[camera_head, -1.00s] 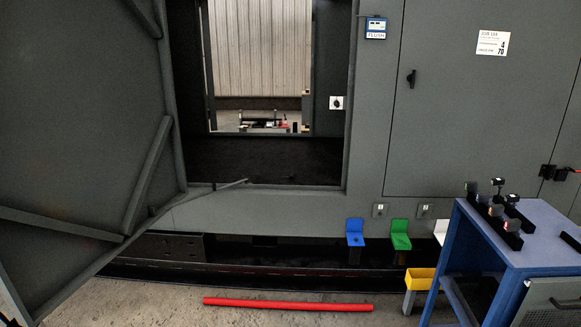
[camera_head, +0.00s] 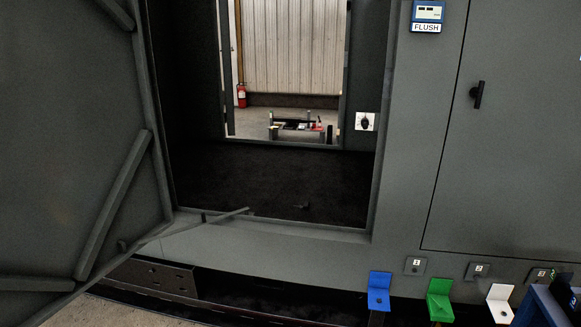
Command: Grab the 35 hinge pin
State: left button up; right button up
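I cannot make out any hinge pin marked 35 in the head view.
A grey enclosure has an open door (camera_head: 70,150) at left, a wide opening (camera_head: 280,180) and a closed panel (camera_head: 510,140) at right. A thin bar (camera_head: 222,216) crosses the sill. Blue (camera_head: 379,290), green (camera_head: 440,300) and white (camera_head: 500,302) brackets stand along the base.

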aim_at(306, 205)
jog(key=i+l, duration=0.15)
jog(key=l, duration=0.2)
jog(key=i+l, duration=0.2)
jog(key=l, duration=0.2)
jog(key=i+j+z, duration=0.1)
jog(key=z, duration=0.35)
jog(key=i+j+z, duration=0.15)
jog(key=z, duration=0.35)
jog(key=i+j+z, duration=0.15)
jog(key=j, duration=0.2)
jog(key=i+j+z, duration=0.1)
jog(key=j, duration=0.25)
jog(key=i+j+z, duration=0.15)
jog(key=j, duration=0.25)
jog(key=i+j+z, duration=0.15)
jog(key=j, duration=0.5)
jog(key=i+j, duration=0.15)
jog(key=j, duration=0.2)
